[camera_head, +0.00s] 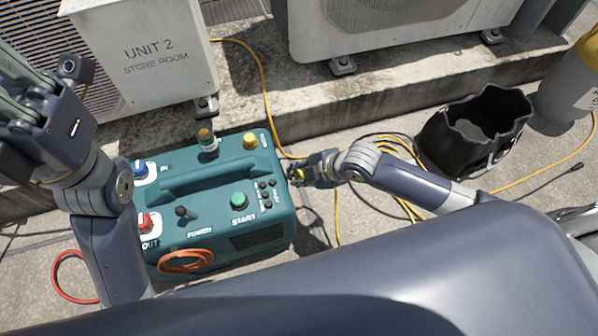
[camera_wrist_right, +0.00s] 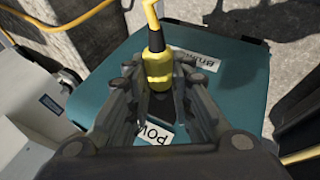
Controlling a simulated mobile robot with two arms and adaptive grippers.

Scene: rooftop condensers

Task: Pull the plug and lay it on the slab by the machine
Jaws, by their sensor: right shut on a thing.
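The teal machine (camera_head: 215,185) stands on the concrete slab (camera_head: 330,225), with knobs, buttons and a handle on top. My right gripper (camera_head: 302,172) is at its right side, shut on the yellow plug (camera_wrist_right: 158,70). The plug has a black collar, and its yellow cable runs up and away in the right wrist view. The fingers of my right gripper (camera_wrist_right: 158,95) lie on both sides of the plug, close to the teal side panel. Whether the plug sits in its socket is hidden. My left gripper (camera_head: 35,90) is raised at the upper left, partly cut off; its fingertips are unclear.
Yellow cable (camera_head: 398,150) lies in loops right of the machine. A black bucket-like bag (camera_head: 470,130) and a grey cylinder (camera_head: 570,85) stand further right. Condenser units (camera_head: 400,25) sit on a concrete ledge (camera_head: 300,95) behind. An orange coil (camera_head: 186,261) hangs on the machine's front.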

